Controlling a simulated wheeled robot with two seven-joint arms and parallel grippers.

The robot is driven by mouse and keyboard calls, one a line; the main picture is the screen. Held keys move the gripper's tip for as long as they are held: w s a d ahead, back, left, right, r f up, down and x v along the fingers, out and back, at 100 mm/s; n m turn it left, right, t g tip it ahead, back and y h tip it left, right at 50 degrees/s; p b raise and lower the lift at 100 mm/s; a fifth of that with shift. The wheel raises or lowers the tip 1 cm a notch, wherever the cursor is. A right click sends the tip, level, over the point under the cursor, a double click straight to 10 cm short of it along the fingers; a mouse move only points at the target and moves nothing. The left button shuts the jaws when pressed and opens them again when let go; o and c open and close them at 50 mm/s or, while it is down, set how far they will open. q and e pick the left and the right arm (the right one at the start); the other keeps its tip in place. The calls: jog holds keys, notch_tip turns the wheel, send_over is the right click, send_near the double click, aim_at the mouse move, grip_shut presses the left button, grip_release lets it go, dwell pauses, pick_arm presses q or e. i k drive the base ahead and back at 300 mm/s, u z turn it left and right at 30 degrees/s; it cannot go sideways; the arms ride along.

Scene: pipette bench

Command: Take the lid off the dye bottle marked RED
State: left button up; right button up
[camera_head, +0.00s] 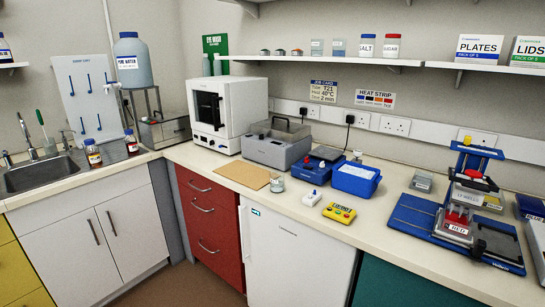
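Neither of my grippers is in view.
A blue frame (480,152) rises just behind the labelled containers, and a dark pad (497,243) lies to their right. A blue tub (356,179), a yellow timer-like box (339,212) and a glass beaker (277,184) stand further left.

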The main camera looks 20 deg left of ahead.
aim_at(132, 145)
jog(key=u, duration=0.95)
jog(key=i, duration=0.9)
jog(key=u, duration=0.8)
